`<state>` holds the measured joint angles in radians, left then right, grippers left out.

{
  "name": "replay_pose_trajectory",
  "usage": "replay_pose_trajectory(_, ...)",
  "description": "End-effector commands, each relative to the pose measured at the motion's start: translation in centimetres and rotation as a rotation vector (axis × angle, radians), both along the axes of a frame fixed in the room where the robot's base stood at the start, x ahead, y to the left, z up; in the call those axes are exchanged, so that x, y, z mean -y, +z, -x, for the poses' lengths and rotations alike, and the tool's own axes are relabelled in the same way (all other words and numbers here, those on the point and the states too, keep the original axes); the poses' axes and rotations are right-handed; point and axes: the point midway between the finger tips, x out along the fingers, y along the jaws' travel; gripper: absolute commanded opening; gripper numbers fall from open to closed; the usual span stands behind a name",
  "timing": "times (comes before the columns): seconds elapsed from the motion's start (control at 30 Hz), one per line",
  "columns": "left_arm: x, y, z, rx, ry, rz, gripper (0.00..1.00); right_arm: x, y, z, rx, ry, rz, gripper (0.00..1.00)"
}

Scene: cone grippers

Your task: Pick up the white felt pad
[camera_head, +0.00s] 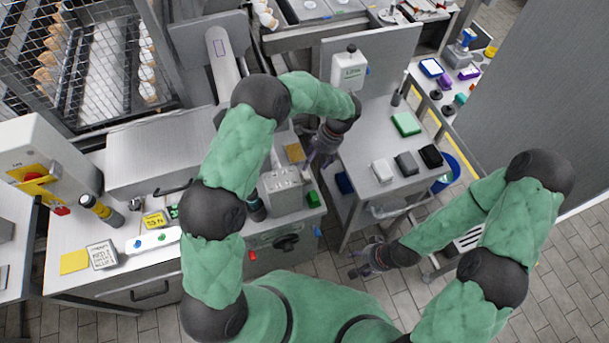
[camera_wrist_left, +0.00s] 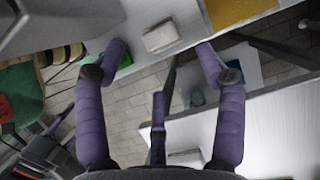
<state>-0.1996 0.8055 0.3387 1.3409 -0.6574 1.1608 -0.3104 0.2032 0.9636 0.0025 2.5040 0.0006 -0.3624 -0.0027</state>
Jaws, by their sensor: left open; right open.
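A small white pad (camera_wrist_left: 161,36) lies on the edge of a grey metal surface in the left wrist view. In the head view it seems to be the pale patch (camera_head: 307,174) between a brown pad and a green block. My left gripper (camera_head: 322,158) is above and beside it. In the left wrist view the purple fingers (camera_wrist_left: 160,55) are spread apart, empty, with the pad beyond and between their tips. Another whitish block (camera_head: 382,171) sits on the right table. My right gripper (camera_head: 364,262) is open and empty, low in front of that table.
The brown pad (camera_head: 294,153) and green block (camera_head: 313,198) flank the white pad. The right table (camera_head: 365,130) also holds a grey block (camera_head: 406,163), a black block (camera_head: 431,157) and a green box (camera_head: 406,124). A gap with floor separates the two work surfaces.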

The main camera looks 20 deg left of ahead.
Motion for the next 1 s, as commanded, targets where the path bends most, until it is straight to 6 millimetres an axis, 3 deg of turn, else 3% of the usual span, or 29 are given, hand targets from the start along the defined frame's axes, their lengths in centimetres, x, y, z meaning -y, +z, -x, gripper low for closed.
replay_pose_trajectory(0.1,-0.5,-1.6,0.4,-0.003,0.002,0.0,0.71,0.0,-0.2,0.0,0.001,0.001,0.0,0.58)
replay_pose_trajectory(0.37,-1.1,-3.3,0.8,-0.003,0.0,0.0,0.71,0.0,-0.5,0.0,0.001,0.001,0.0,0.58)
replay_pose_trajectory(0.6,-2.0,-6.3,1.6,-0.002,0.001,0.0,0.71,0.0,-0.9,0.0,0.001,0.001,0.0,0.58)
replay_pose_trajectory(0.87,-2.2,-6.8,1.7,0.001,0.0,0.001,0.71,0.0,-0.9,0.0,0.001,0.001,0.0,0.58)
replay_pose_trajectory(0.9,-2.2,-6.8,1.7,0.001,0.0,0.001,0.68,0.0,-0.9,0.0,0.001,0.001,0.0,0.58)
replay_pose_trajectory(1.0,-2.2,-6.8,1.7,0.0,0.0,0.0,0.4,0.0,-0.9,0.0,0.001,0.001,0.0,0.58)
